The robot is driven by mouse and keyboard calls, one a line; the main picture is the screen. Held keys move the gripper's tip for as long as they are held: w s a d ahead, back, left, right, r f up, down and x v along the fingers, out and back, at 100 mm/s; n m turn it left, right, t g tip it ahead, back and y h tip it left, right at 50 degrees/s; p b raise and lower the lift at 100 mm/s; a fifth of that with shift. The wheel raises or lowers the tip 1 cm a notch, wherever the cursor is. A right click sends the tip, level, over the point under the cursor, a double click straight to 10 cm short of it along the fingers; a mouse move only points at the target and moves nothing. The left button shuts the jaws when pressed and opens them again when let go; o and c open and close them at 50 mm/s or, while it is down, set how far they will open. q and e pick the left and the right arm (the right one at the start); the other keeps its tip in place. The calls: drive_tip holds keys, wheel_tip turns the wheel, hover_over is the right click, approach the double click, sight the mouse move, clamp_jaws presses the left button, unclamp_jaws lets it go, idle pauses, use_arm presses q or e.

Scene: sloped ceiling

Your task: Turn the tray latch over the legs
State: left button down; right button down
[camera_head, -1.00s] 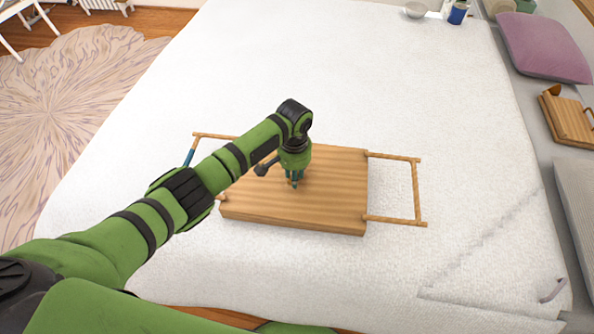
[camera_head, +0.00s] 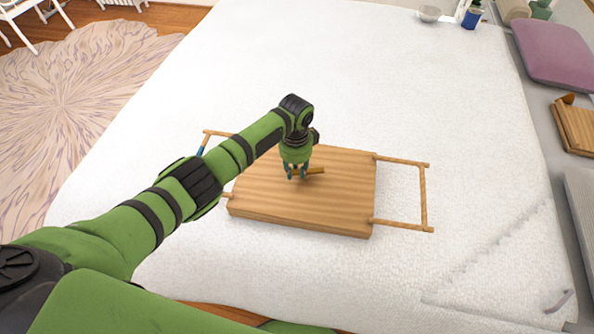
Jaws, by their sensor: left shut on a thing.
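The wooden tray (camera_head: 270,205) lies flat on the white bed with its board facing up. A U-shaped wooden leg frame (camera_head: 423,198) sticks out from its right side. Another leg frame (camera_head: 202,146) shows partly at the left, mostly behind my arm. The latch (camera_head: 316,171), a small wooden bar, is on top of the board near its middle and points to the right. My left gripper (camera_head: 297,178) comes down from above and is shut on the latch. Its fingers hide the latch's left part. My right gripper is not in view.
The white bed (camera_head: 400,90) is clear around the tray. A bowl (camera_head: 429,14) and a blue container (camera_head: 471,17) stand at the far right. A purple cushion (camera_head: 555,52) and a wooden object (camera_head: 575,128) lie along the right side.

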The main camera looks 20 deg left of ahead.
sight(296, 170)
use_arm(q)
drive_tip(key=shift+w+a+m+b, duration=0.1)
drive_tip(key=shift+w+m+b, duration=0.1)
drive_tip(key=shift+m, duration=0.55)
drive_tip(key=shift+w+m+b, duration=0.2)
drive_tip(key=shift+m, duration=0.55)
drive_tip(key=c, duration=1)
unclamp_jaws()
wheel_tip(296, 170, up, 12)
drive_tip(key=shift+f, duration=0.1)
